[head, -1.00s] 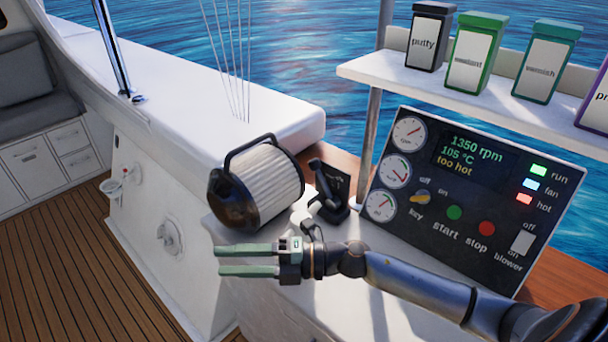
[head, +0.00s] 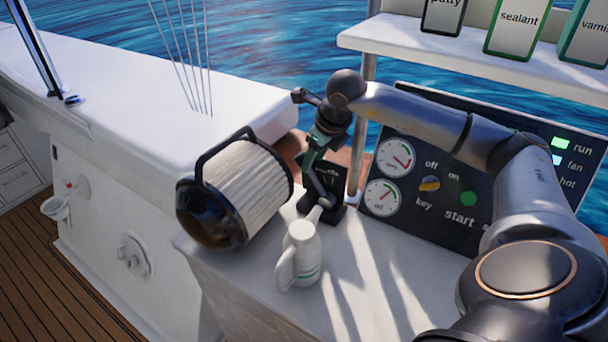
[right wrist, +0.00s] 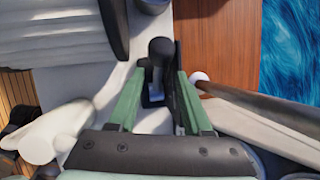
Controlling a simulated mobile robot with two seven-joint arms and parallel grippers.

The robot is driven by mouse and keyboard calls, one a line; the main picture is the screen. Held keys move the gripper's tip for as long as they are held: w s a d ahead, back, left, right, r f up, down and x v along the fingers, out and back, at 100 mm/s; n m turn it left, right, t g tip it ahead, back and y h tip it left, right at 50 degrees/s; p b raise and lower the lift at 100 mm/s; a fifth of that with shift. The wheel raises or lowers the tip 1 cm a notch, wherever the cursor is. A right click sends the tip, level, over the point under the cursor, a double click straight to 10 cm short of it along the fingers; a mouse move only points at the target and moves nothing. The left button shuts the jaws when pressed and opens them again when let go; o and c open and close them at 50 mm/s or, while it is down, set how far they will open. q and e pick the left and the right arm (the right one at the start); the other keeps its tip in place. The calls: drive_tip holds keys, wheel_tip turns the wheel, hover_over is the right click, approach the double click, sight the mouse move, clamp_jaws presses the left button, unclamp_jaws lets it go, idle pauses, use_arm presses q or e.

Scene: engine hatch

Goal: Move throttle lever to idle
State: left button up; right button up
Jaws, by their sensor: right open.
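The throttle lever (right wrist: 161,50) is a dark stick with a rounded knob on a black base, and the base (head: 333,184) shows in the head view beside the ribbed filter. My right gripper (head: 313,162) reaches down over it from above. In the right wrist view its green fingers (right wrist: 158,80) are apart, with the lever's knob in the gap between and just beyond them. I cannot tell whether a finger touches the lever. In the head view the hand and fingers partly cover the lever. My left gripper is not in view.
A white jug (head: 301,256) stands just in front of the lever base. A ribbed filter (head: 250,180) with a black handle lies left of it. The instrument panel (head: 415,205) is to the right, partly behind my right arm. A metal post (head: 359,140) rises behind the lever.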

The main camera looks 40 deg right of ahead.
sight(314, 179)
drive_tip(key=x, duration=0.8)
drive_tip(key=shift+w+a+f, duration=0.1)
drive_tip(key=shift+w+f, duration=0.05)
drive_tip(key=shift+f, duration=0.05)
drive_tip(key=c, duration=0.7)
clamp_jaws()
drive_tip(key=shift+w+r, duration=0.1)
drive_tip(key=shift+r, duration=0.05)
